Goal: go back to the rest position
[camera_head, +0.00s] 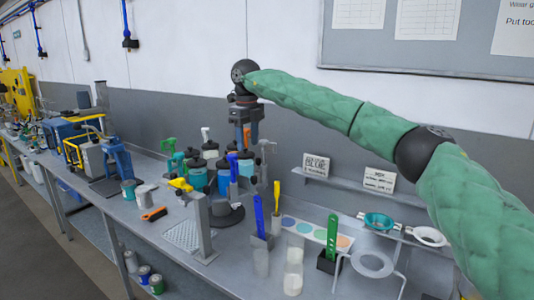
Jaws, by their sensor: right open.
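My right arm, in a green padded sleeve, reaches in from the right side of the head view. My right gripper (246,135) hangs pointing down above the workbench (150,217), over the group of drums and agitators. It is open, and I see nothing held in it. Dark-lidded drums with teal bodies (197,178) stand on the bench below and to the left of it. The gripper hides part of what stands behind it. My left gripper is not in the view.
Upright tools with blue, yellow and green handles, such as a green one (332,236), stand at the front. A teal bowl (379,221) sits in a rack at right. A blue press (117,158) stands left. Two small signs (316,164) rest on the back shelf.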

